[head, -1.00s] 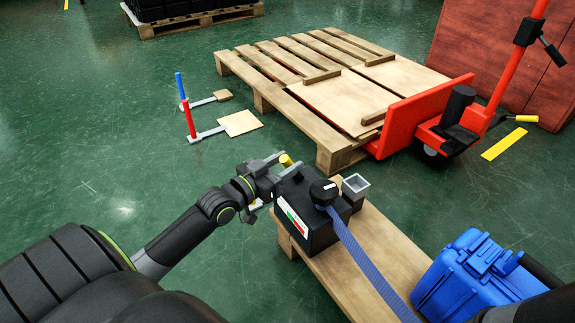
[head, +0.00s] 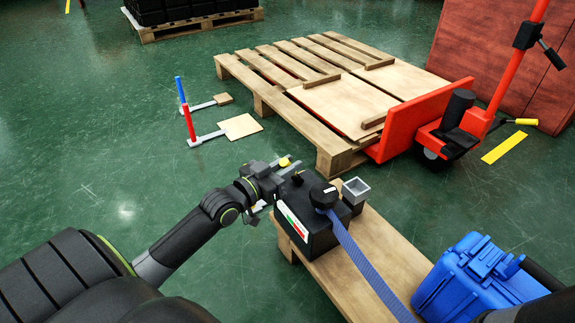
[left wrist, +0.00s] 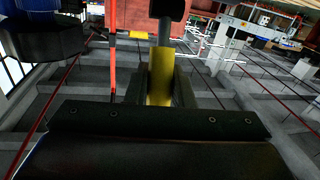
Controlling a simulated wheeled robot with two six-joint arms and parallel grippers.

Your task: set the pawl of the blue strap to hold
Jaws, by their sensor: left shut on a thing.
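The blue strap (head: 365,262) runs from a black round drum (head: 324,194) on top of the black box (head: 312,237) down to the right along the wooden bench. My left gripper (head: 284,168) is at the box's far left top edge, shut on a yellow lever (head: 285,161). The left wrist view shows the yellow lever (left wrist: 160,76) upright between the two dark fingers. I cannot tell how the lever meets the strap's drum; the gripper and box hide its lower part. My right gripper is not in view.
Behind are a pallet (head: 300,65) and an orange-red pallet truck (head: 420,112). The green floor at left is mostly clear.

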